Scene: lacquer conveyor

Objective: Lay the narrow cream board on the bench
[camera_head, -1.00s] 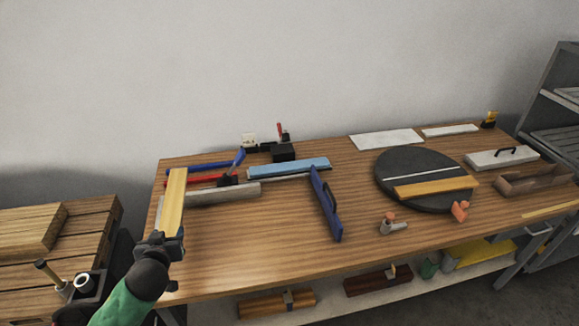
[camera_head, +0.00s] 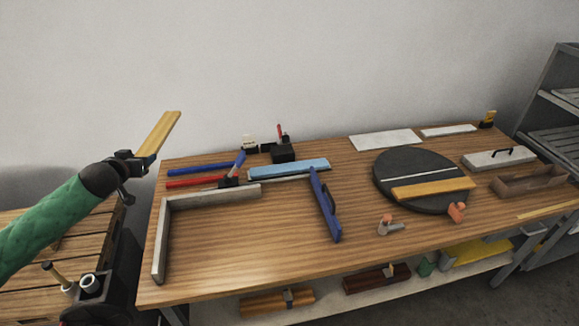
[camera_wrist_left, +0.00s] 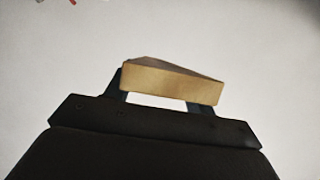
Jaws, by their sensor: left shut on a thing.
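The narrow cream board (camera_head: 161,133) is held up above the back left corner of the bench (camera_head: 225,260), tilted with its far end up and to the right. My left gripper (camera_head: 142,161) is shut on the board's near end. In the left wrist view the board (camera_wrist_left: 170,84) sits across between the two fingers (camera_wrist_left: 160,98), against a plain pale wall. The board is clear of the bench top. My right gripper is not in view.
A grey L-shaped fence (camera_head: 162,240) stands on the bench's left part, with bare wood inside it. Blue (camera_head: 199,168) and red (camera_head: 195,182) bars lie behind. A blue level-like tool (camera_head: 325,205) and a black turntable (camera_head: 400,165) stand to the right.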

